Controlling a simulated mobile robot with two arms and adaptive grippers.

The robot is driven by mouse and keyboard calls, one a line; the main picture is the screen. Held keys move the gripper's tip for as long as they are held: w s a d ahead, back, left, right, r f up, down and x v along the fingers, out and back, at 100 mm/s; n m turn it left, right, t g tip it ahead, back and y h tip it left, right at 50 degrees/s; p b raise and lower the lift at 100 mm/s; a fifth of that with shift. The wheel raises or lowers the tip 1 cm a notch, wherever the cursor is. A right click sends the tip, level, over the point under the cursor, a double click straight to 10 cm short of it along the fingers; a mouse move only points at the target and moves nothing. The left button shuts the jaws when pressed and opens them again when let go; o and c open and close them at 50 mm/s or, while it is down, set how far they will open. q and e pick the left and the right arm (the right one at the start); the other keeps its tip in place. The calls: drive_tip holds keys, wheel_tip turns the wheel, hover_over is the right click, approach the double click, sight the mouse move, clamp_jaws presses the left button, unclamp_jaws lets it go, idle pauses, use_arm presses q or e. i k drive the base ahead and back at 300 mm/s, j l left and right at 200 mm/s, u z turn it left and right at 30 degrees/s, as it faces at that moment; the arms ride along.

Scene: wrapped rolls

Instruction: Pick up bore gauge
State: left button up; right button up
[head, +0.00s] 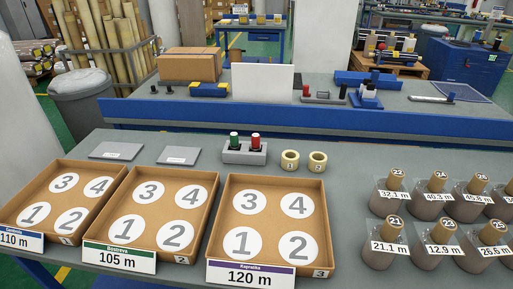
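I cannot pick out a bore gauge for certain. Neither of my grippers is in view.
The near table (330,160) holds three cardboard trays (267,178) with numbered circles, a grey holder (244,153) with green and red capped items, two tape rolls (290,159), and several labelled bags (385,240). A brown box (190,65) and white panel (263,81) stand behind.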

sight(255, 146)
drive_tip(key=j+u, duration=0.25)
drive_tip(key=j, duration=0.15)
drive_tip(key=i+j+u, duration=0.25)
drive_tip(key=j, duration=0.15)
drive_tip(key=j+u, duration=0.25)
drive_tip(key=j, duration=0.15)
